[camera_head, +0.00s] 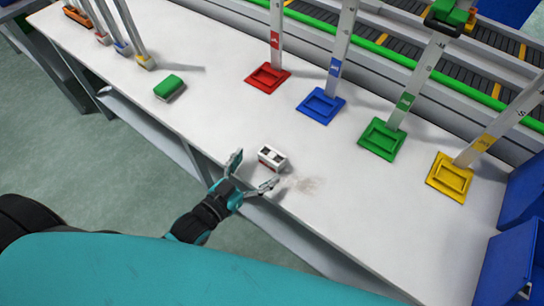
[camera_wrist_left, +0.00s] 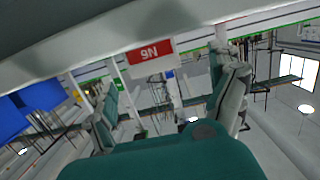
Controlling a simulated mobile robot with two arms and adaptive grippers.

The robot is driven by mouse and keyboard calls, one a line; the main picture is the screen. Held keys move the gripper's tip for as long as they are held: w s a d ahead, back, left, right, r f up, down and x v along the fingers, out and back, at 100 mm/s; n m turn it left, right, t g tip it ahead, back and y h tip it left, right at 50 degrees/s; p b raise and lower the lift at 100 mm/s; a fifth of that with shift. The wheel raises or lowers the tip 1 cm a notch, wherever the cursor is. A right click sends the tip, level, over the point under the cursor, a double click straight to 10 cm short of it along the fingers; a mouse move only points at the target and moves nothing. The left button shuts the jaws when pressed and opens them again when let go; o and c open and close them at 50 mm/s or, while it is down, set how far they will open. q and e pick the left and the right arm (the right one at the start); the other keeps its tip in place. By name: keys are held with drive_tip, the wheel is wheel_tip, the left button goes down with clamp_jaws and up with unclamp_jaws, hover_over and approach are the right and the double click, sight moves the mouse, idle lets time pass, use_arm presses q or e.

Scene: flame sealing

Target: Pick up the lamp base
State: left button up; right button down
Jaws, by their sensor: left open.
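A small white box with dark openings on top and a red label, which looks like the lamp base (camera_head: 274,153), sits upright near the table's front edge. My left gripper (camera_head: 254,172) is open, with one finger left of the box and the other at its near right. The box appears just ahead of the fingers, not gripped. In the left wrist view the white box (camera_wrist_left: 148,66) with its red label shows between the two spread fingers (camera_wrist_left: 168,100) of my left gripper. My right gripper is not in view.
Red (camera_head: 267,78), blue (camera_head: 320,105), green (camera_head: 381,139) and yellow (camera_head: 450,177) square bases with tall posts stand behind the box. A green block (camera_head: 169,87) lies to the left. Blue bins (camera_head: 507,262) stand at right.

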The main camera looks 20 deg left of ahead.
sight(267, 161)
use_arm(q)
drive_tip(key=shift+d+p+x, duration=0.2)
drive_tip(key=shift+p+x, duration=0.05)
drive_tip(key=shift+x, duration=1.3)
drive_tip(key=shift+d+p+x, duration=0.2)
drive_tip(key=shift+p+x, duration=0.05)
drive_tip(key=shift+x, duration=1.35)
drive_tip(key=shift+s+a, duration=0.1)
drive_tip(key=shift+s, duration=0.05)
drive_tip(key=c, duration=1.2)
drive_tip(key=shift+c, duration=0.7)
drive_tip(key=shift+r, duration=0.15)
